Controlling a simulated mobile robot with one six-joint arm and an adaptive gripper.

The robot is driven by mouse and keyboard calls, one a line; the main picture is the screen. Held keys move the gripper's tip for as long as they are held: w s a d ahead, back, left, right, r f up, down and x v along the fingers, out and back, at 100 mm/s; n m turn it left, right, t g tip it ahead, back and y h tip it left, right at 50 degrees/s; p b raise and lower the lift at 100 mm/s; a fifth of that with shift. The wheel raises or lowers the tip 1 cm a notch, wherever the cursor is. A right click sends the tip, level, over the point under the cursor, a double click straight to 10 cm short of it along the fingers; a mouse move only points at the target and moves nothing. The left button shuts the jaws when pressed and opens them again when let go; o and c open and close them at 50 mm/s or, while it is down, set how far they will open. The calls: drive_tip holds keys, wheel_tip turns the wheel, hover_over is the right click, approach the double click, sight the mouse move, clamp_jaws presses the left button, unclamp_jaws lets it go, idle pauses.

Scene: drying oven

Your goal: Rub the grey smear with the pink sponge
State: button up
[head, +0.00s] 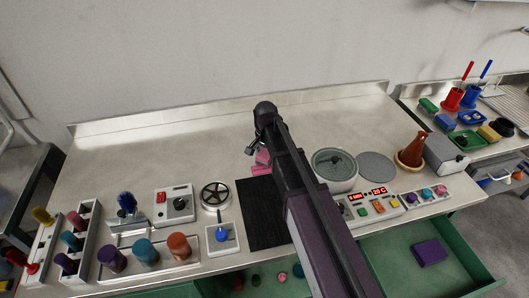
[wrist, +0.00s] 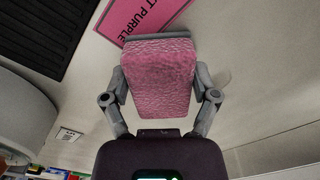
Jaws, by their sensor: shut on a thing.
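My gripper (wrist: 161,82) is shut on the pink sponge (wrist: 160,65), with one finger on each side of it. In the head view the sponge (head: 262,157) shows only partly behind my arm, low over or on the metal worktop (head: 340,115). I cannot tell whether it touches the top. A faint greyish patch (wrist: 223,77) shows beside the finger on the right in the wrist view; it may be the grey smear. No smear shows clearly in the head view, where my arm hides part of the worktop.
A pink card (wrist: 138,15) with the word PURPLE lies beside the sponge. A black ribbed mat (head: 262,218) is in front. The back of the worktop is clear.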

drive_tip(key=shift+s+d, duration=0.25)
drive_tip(key=shift+s, duration=0.7)
drive_tip(key=shift+w, duration=0.15)
drive_tip(key=shift+w+a, duration=0.25)
drive_tip(key=shift+w, duration=0.65)
drive_tip(key=shift+w+a, duration=0.25)
drive_tip(key=shift+w, duration=0.6)
drive_tip(key=shift+w, duration=0.15)
drive_tip(key=shift+w+a, duration=0.25)
drive_tip(key=shift+w, duration=0.6)
drive_tip(key=shift+w+a, duration=0.25)
drive_tip(key=shift+w, duration=0.6)
drive_tip(key=shift+w+a, duration=0.25)
drive_tip(key=shift+w, duration=0.65)
drive_tip(key=shift+w+a, duration=0.2)
drive_tip(key=shift+w, duration=0.7)
drive_tip(key=shift+r, duration=0.1)
wheel_tip(320, 180, up, 6)
drive_tip(key=p, duration=0.6)
drive_tip(key=shift+f, duration=0.2)
